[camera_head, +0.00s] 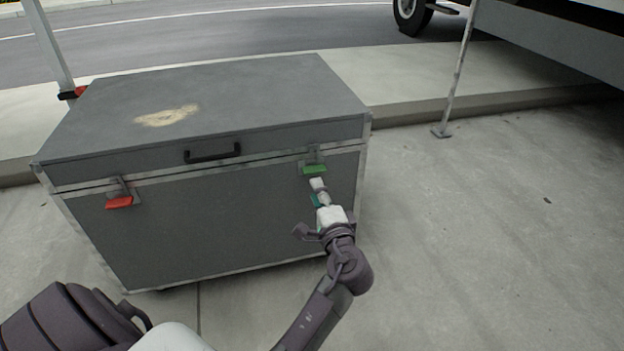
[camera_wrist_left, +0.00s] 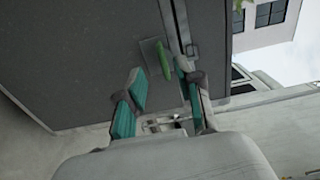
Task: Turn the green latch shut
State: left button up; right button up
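The green latch (camera_head: 315,169) is at the right end of the front seam of a large grey case (camera_head: 215,220). Its green tab seems to stick out from the case front; its exact angle is hard to tell. The latch also shows in the left wrist view (camera_wrist_left: 163,58), just beyond the fingertips. My left gripper (camera_head: 319,192) is just below the latch in the head view. In the left wrist view the gripper (camera_wrist_left: 167,86) has its teal-padded fingers apart with nothing between them. My right gripper is not in view.
The case lid (camera_head: 230,95) lies closed, with a black handle (camera_head: 213,154) at its front. A red latch (camera_head: 119,202) is at the left end of the seam. A thin post (camera_head: 459,75) stands to the right. The pavement (camera_head: 500,240) right of the case is clear.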

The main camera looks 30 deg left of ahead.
pick_arm(q)
jog(key=v, duration=0.3)
jog(key=shift+s+d, duration=0.2)
jog(key=shift+d, duration=0.05)
